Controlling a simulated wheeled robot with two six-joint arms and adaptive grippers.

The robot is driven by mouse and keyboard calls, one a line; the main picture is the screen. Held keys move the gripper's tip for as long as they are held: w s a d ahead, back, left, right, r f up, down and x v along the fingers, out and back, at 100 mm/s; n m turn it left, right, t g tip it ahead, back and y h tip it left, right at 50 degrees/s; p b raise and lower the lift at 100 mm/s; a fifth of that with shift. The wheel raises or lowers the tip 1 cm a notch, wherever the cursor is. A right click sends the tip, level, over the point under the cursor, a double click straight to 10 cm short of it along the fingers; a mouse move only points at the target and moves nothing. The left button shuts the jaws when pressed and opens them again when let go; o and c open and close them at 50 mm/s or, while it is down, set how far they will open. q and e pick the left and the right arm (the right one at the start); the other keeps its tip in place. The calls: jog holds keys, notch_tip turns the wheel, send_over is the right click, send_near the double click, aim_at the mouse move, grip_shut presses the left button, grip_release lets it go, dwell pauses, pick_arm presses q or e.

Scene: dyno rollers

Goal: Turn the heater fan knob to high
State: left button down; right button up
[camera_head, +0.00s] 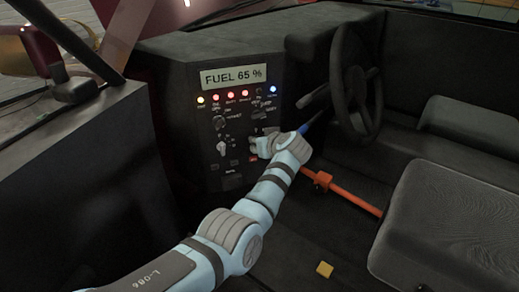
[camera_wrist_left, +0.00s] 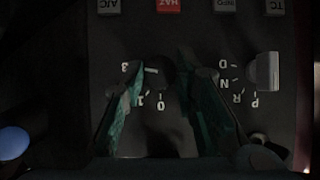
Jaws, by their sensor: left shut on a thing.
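The fan knob (camera_wrist_left: 157,78) is a small dark round knob on the black panel in the left wrist view. The numbers 3, 1 and 0 show around it; part of the dial is hidden by a finger. A short pale mark on it lies towards the 3 side. My left gripper (camera_wrist_left: 160,72) has its two green-padded fingers on either side of the knob and is shut on it. In the head view my left gripper (camera_head: 262,146) is at the lower right of the console panel (camera_head: 195,150) and hides the knob there. My right gripper is not in view.
A pale gear selector (camera_wrist_left: 266,70) with P, R, N, D sits right of the knob in the wrist view. The steering wheel (camera_head: 340,85) and an orange lever (camera_head: 350,197) are close to my left arm.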

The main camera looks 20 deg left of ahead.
aim_at(257, 114)
pick_arm(q)
jog(key=shift+w+r, duration=0.1)
jog(key=c, duration=1.6)
grip_release()
jog(key=o, duration=0.3)
notch_tip(257, 114, up, 10)
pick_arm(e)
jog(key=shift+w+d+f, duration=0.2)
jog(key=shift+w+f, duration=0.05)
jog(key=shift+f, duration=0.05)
